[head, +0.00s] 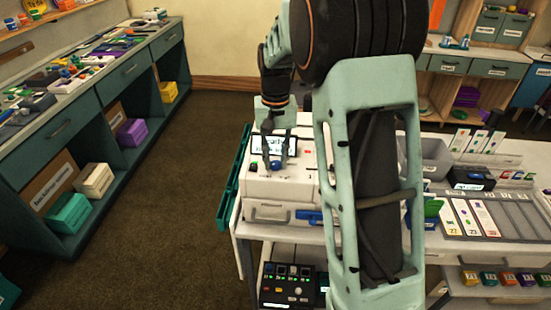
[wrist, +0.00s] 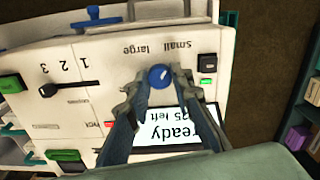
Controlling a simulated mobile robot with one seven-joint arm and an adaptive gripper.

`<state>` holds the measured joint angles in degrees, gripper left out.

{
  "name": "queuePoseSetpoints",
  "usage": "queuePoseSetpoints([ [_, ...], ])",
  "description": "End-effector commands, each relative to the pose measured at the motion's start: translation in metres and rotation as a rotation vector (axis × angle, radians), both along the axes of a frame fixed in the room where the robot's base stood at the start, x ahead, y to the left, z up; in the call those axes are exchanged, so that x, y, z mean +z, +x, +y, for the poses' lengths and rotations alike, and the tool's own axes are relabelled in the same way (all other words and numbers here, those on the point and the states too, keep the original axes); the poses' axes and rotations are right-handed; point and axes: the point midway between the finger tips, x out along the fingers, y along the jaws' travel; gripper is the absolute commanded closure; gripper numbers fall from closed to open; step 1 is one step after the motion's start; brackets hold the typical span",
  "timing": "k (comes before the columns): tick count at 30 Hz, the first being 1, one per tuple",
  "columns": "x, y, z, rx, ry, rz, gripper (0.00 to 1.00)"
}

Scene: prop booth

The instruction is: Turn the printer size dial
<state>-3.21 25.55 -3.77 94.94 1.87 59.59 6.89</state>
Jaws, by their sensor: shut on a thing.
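The printer (head: 285,188) is a white box on the white table, and its panel (wrist: 200,25) fills much of the wrist view. The size dial (wrist: 159,77) is a small blue knob with a pale mark, below the upside-down words "small" and "large" in the wrist view. I cannot tell exactly which word the mark points to. The screen (wrist: 176,128) reads "ready" and "25 left", partly covered by my fingers.
On the same panel are a black lever (wrist: 70,87) beside the numbers 1, 2, 3, a black switch (wrist: 207,62) and a green button (wrist: 12,83). A control box (head: 292,284) sits low in front. A card tray (head: 520,215) lies right. The floor at left is clear.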

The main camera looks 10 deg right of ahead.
Motion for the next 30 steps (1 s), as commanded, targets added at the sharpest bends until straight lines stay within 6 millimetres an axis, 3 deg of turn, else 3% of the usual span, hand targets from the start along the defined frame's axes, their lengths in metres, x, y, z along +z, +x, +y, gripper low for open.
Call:
queuePoseSetpoints([
  [9, 0.0006, 0.0003, 0.0003, -0.150, 0.000, -0.001, 1.00],
  [27, 0.0006, 0.0005, 0.0001, -0.191, 0.001, -0.002, 1.00],
  [28, 0.0006, 0.0005, 0.0001, -0.191, 0.001, -0.002, 0.77],
  [30, 0.0006, 0.0005, 0.0001, -0.190, 0.001, -0.002, 0.69],
])
